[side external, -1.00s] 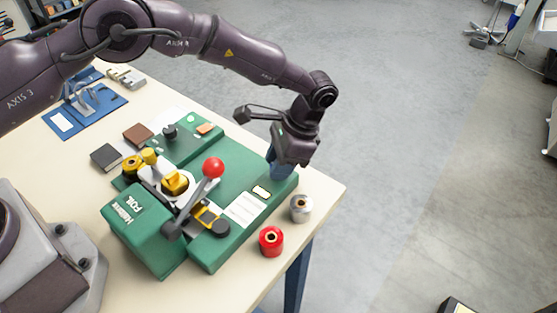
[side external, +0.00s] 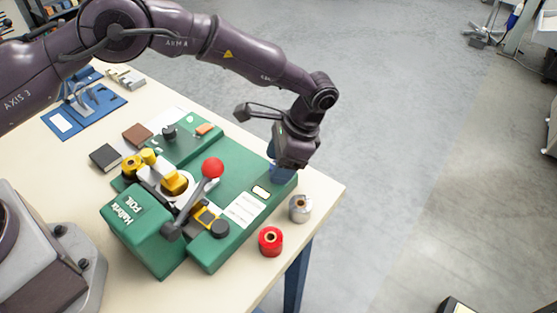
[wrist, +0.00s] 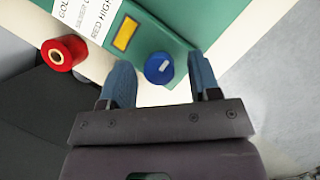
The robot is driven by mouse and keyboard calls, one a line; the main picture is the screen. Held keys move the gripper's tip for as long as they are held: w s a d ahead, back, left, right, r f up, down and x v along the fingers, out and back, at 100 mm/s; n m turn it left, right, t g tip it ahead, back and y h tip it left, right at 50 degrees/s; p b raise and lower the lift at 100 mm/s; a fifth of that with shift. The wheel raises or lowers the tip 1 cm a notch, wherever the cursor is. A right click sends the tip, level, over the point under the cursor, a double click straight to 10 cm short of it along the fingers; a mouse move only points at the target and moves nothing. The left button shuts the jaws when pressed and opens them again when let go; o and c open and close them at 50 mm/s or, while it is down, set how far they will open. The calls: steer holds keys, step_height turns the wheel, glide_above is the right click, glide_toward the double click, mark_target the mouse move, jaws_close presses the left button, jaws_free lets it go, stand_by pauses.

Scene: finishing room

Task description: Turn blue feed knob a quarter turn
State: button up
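The blue feed knob (wrist: 156,72) is a round dial with a short white mark, seen in the wrist view at the end of the green machine (wrist: 190,18). My gripper (wrist: 160,59) has its two blue fingers apart, one to each side of the knob. A gap shows between the knob and each finger, more clearly on the right. In the side view my gripper (side external: 283,170) points down at the right end of the green machine (side external: 235,178) and hides the knob.
A red foil roll (side external: 270,241) and a silver roll (side external: 300,208) stand on the cream table (side external: 328,190) beside the machine. Open floor lies beyond the table's right edge.

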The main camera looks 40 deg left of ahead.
steer(key=v, duration=1.3)
